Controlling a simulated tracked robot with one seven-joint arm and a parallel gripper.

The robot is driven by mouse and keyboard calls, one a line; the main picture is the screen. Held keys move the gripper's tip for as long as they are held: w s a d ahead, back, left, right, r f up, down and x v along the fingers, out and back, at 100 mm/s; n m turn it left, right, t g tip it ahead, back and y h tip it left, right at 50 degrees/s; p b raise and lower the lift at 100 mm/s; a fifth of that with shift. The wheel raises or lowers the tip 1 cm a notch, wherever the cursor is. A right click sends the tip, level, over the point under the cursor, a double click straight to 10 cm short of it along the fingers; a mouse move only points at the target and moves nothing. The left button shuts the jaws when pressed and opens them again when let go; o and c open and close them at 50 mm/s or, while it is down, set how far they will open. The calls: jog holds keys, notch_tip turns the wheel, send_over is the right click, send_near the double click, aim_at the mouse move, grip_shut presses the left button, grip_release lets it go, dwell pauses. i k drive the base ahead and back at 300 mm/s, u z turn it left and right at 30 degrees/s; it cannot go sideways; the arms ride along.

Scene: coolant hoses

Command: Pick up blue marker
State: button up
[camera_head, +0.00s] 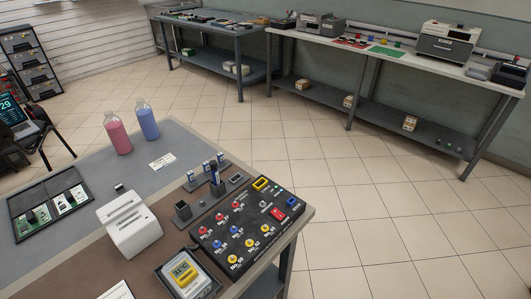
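A slim dark blue upright object, which looks like the blue marker (213,173), stands in a small dark holder (217,189) near the right edge of the near table. It is small in the picture, so its cap and tip cannot be made out. My gripper is not in view, so its distance from the marker and its state do not show.
Small blue-and-white items (206,168) stand close around the holder. A black panel with coloured knobs (245,229), a white device (129,223) and a yellow meter (186,279) are nearby. A pink bottle (118,134) and a blue bottle (147,121) stand at the back.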

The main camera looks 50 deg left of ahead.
aim_at(214, 166)
jog(key=i, duration=1.15)
jog(key=u, duration=2.55)
jog(key=k, duration=0.55)
jog(key=u, duration=0.25)
jog(key=i, duration=0.55)
jog(key=z, duration=0.2)
